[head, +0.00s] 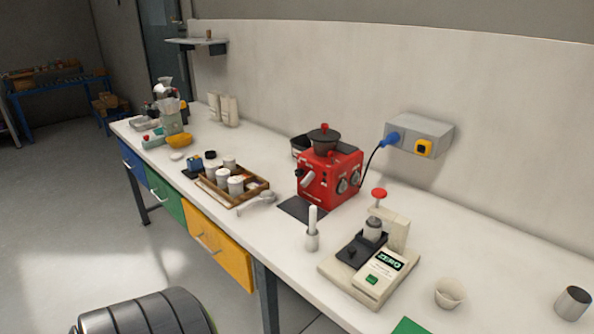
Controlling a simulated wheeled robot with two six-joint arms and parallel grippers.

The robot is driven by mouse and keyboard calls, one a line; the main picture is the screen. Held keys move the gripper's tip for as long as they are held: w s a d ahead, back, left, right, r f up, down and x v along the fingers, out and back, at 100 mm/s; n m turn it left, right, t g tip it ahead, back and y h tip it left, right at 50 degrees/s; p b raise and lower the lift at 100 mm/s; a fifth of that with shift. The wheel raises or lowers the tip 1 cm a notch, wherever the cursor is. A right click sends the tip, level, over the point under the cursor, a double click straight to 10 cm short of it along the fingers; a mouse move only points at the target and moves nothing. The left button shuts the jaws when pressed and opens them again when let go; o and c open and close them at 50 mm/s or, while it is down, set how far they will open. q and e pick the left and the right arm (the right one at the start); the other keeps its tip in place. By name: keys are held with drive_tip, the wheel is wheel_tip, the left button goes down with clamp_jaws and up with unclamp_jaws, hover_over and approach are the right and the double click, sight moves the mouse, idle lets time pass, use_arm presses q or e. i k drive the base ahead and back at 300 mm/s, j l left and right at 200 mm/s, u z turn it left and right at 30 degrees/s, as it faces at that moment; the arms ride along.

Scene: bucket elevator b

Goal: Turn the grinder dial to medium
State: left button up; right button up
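A red box-shaped machine (324,180) stands on the white bench with a dark lidded pot (325,138) on top. Two round dials (348,182) sit on its right-hand face, and a pale handle or spout (307,179) is on its front face. The dial markings are too small to read. A pale green machine with a clear upper part (171,112) stands at the far left end of the bench; no dial can be made out on it. I cannot tell for certain which machine is the grinder. Neither gripper is in view.
A wooden tray of canisters (262,187) lies left. A wall box (420,132) holds a blue plug and cable. A white cup (449,293) stands right.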

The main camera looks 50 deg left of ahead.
sight(299, 172)
drive_tip(key=u, duration=1.55)
